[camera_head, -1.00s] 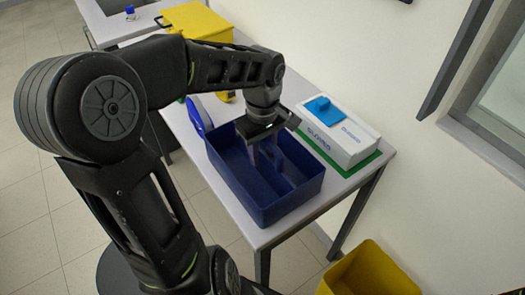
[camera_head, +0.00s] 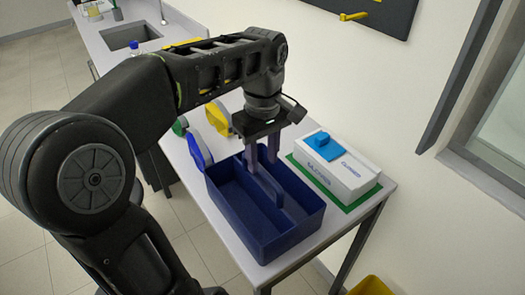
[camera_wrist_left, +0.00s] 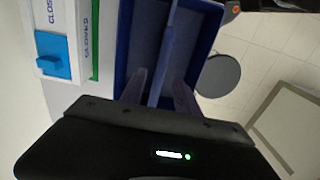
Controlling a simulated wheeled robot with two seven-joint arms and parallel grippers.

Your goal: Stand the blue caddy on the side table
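The blue caddy (camera_head: 290,233) stands upright on the white side table (camera_head: 221,233), close to its near corner. A raised handle divider runs down its middle. My left gripper (camera_head: 263,160) points down over the far part of the caddy with its fingers apart. The wrist view shows the caddy (camera_wrist_left: 205,30) with the divider running between my spread left fingers (camera_wrist_left: 159,93). The fingers do not appear closed on the divider. My right gripper is not in view.
A white glove box (camera_head: 340,177) with a blue top lies on a green mat (camera_head: 361,200) right of the caddy. Blue and yellow items (camera_head: 217,119) stand behind it. A yellow bin (camera_head: 371,287) is on the floor. A sink counter (camera_head: 150,35) is beyond.

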